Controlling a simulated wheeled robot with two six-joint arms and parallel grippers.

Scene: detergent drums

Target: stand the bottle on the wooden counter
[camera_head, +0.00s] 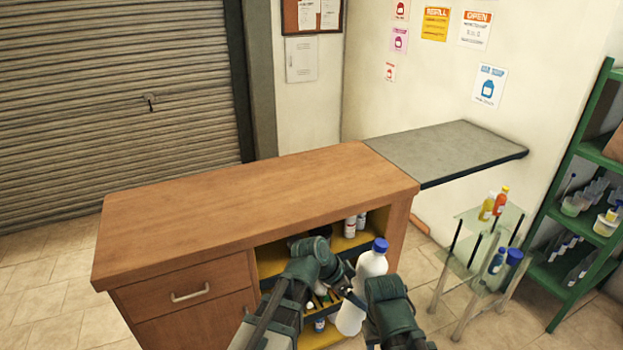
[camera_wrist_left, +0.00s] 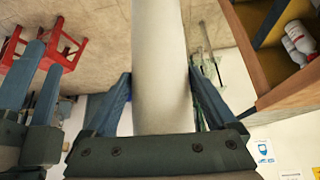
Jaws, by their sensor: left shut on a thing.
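The white bottle (camera_head: 372,262) with a blue cap is in front of the open shelves of the wooden counter (camera_head: 220,200). It is close to upright, slightly tilted, with its cap lower in the picture than the countertop's front edge. My left gripper (camera_head: 352,297) is shut on the bottle's body. In the left wrist view the bottle (camera_wrist_left: 160,50) runs between the two blue fingers; its ends are out of that view. My right gripper (camera_wrist_left: 34,85) shows at the left there, its two fingers apart and empty. Its arm partly covers the bottle's lower right in the head view.
The countertop is bare. A grey flap (camera_head: 445,150) adjoins its right end. Small bottles (camera_head: 350,227) stand on the counter's shelves. A glass stand (camera_head: 480,250) with several bottles and a green rack (camera_head: 570,220) are at the right.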

